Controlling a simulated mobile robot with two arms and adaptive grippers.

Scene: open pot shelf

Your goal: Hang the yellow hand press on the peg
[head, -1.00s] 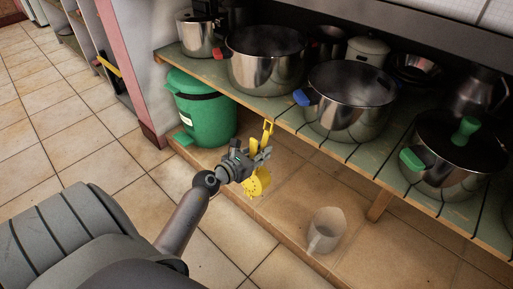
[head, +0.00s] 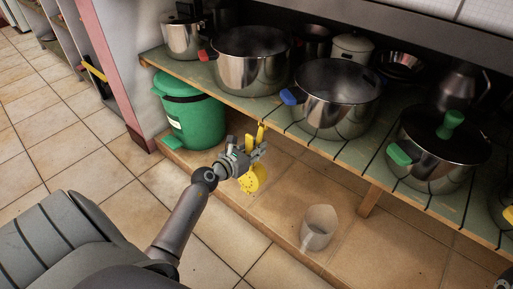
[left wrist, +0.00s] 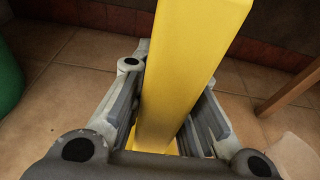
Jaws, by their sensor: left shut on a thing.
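The yellow hand press (head: 249,181) hangs from my left gripper (head: 250,157) just in front of the shelf's front edge, with its perforated round end low and its handles pointing up. My left gripper is shut on its handle, and the yellow bar (left wrist: 190,60) runs between the two fingers in the left wrist view. The upper ends of the handles reach about the height of the shelf edge in the head view. I cannot make out the peg clearly; whether the press touches it cannot be told.
The green slatted shelf (head: 273,110) carries several pots, with blue (head: 288,97) and green (head: 399,155) handles jutting over its front. A green lidded bin (head: 190,113) stands below at left. A pale translucent jug (head: 318,228) stands on the ledge under the shelf.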

